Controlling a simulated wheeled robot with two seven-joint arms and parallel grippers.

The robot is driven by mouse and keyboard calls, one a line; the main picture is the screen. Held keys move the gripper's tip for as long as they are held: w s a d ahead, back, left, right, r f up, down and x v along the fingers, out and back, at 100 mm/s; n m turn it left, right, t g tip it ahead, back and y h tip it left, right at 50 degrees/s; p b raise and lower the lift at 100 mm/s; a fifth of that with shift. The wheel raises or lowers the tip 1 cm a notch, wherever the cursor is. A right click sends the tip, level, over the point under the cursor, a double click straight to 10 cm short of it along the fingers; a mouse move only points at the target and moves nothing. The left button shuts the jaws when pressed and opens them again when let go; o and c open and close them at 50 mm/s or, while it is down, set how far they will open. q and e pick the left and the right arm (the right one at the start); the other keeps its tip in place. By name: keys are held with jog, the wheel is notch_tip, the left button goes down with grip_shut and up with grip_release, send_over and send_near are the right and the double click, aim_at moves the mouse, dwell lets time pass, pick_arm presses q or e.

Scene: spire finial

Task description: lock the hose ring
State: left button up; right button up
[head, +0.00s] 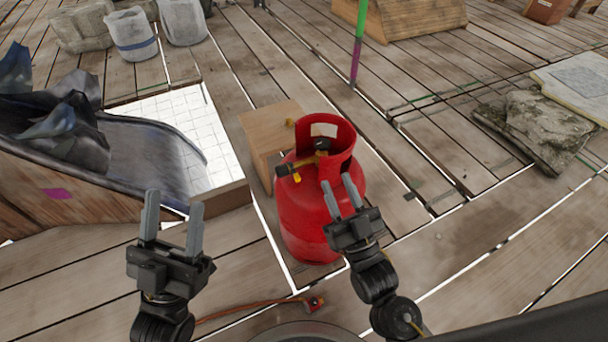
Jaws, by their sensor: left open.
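A red gas cylinder (305,215) stands upright on the plank floor. Inside its collar is a valve (321,146) with a black knob and yellow and black fittings that reach out to the left. I cannot clearly tell which fitting is the hose ring. An orange hose (250,308) lies on the floor in front, ending in a small red connector (315,303). My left gripper (172,201) is open and empty, left of the cylinder. My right gripper (339,182) is open, its fingers apart in front of the cylinder's upper right side; I see nothing between them.
A wooden box (270,125) stands close behind the cylinder on the left. A wooden bin (60,200) with dark bags is at the left, beside a white tiled panel (190,120). A green and purple pole (358,45) stands behind.

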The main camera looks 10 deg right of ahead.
aim_at(299, 179)
pick_arm(q)
jog(key=w+d+f+m+g+p, duration=0.1)
jog(key=d+f+g, duration=0.2)
jog(key=g, duration=0.2)
pick_arm(e)
jog(key=w+a+f+g+h, duration=0.25)
jog(key=f+g, duration=0.35)
jog(key=f, duration=0.7)
jog(key=shift+n+y, duration=0.3)
jog(key=shift+y, duration=0.15)
jog(key=x, duration=0.3)
jog(key=b+x, duration=0.1)
jog(key=x, duration=0.2)
jog(key=b+x, duration=0.1)
jog(key=x, duration=0.3)
jog(key=shift+w+f, duration=0.1)
jog(key=shift+f, duration=0.2)
pick_arm(q)
jog(key=shift+s+a+r+n+t, duration=0.3)
jog(key=shift+a+r+t, duration=0.55)
jog(key=shift+t, duration=0.5)
jog(key=shift+s+a+r+n+t, duration=0.25)
jog(key=shift+a+r+t, duration=0.55)
jog(key=shift+t, duration=0.55)
pick_arm(e)
jog(key=shift+w+a, duration=0.25)
jog(key=shift+w, duration=0.25)
grip_shut()
